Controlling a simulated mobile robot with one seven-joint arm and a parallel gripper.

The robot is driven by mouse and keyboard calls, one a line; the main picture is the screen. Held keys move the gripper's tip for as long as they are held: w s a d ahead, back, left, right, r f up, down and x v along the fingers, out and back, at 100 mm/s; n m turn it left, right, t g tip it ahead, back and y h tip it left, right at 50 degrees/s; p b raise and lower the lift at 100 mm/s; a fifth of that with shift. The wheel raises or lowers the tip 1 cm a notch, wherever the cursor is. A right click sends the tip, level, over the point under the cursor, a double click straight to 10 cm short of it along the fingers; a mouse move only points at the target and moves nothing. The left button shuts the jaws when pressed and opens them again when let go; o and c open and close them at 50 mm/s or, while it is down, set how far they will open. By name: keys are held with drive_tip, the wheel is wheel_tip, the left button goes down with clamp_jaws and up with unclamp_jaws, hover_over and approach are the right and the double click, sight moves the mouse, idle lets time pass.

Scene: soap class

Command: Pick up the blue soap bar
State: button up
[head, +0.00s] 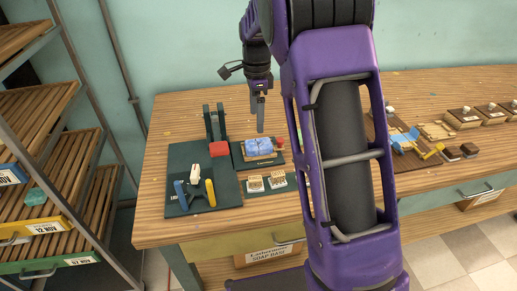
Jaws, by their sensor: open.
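The blue soap bar (259,146) appears as a marbled blue block lying on a small wooden holder on a dark green base, on the wooden table. My gripper (260,123) points down and appears just above the bar's far edge in the head view. Its fingers are seen nearly edge-on, so the gap between them barely shows. Nothing is visible in the gripper, and the bar rests in its holder. I cannot tell the exact height between fingertips and bar.
Two pale bars (255,183) lie in front. My purple arm hides the table's middle.

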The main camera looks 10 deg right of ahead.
hover_over(258, 143)
wheel_tip(258, 143, down, 4)
drive_tip(key=shift+a+f, duration=0.1)
drive_tip(key=shift+a, duration=0.05)
drive_tip(key=f, duration=0.2)
drive_tip(key=f+b, duration=0.1)
drive_tip(key=f, duration=0.2)
drive_tip(key=shift+s+d+f, duration=0.15)
drive_tip(key=shift+d, duration=0.05)
drive_tip(key=c, duration=1.5)
